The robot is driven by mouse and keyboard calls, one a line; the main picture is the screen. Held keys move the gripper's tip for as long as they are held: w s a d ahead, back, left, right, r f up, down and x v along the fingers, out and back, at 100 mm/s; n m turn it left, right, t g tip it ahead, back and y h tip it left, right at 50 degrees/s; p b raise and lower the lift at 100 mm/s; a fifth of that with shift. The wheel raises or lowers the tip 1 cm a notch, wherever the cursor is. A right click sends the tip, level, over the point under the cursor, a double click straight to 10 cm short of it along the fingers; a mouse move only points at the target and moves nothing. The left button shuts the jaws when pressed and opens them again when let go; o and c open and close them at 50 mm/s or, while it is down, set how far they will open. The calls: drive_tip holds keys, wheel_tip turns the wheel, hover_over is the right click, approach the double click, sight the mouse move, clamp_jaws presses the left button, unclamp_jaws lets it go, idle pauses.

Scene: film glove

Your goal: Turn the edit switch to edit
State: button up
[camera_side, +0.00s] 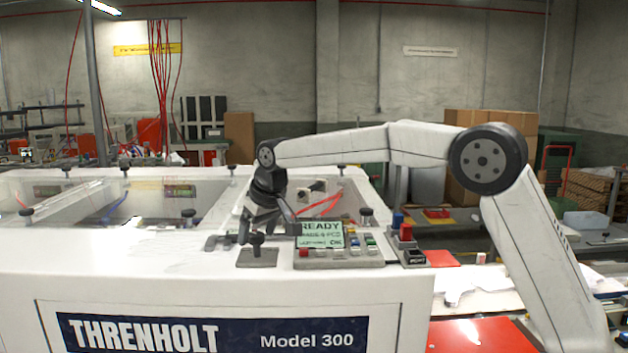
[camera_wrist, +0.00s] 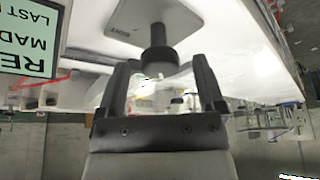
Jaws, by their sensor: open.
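The edit switch shows as a black knob on a stem (camera_side: 257,240), standing on a small grey plate (camera_side: 258,260) on top of the white machine. In the wrist view the picture is upside down, and the knob (camera_wrist: 157,62) hangs from the plate (camera_wrist: 190,22). The plate's small lettering is too small to read surely. My gripper (camera_side: 267,222) is open just above and behind the knob. In the wrist view my gripper (camera_wrist: 161,66) has one finger on each side of the knob's wide end, with gaps showing on both sides.
A control panel with a green display (camera_side: 320,235) reading READY and several coloured buttons sits just right of the switch. A red and blue button block (camera_side: 404,228) stands farther right. The machine's white top (camera_side: 130,250) is mostly clear to the left.

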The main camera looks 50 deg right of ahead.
drive_tip(key=shift+f, duration=0.1)
clamp_jaws()
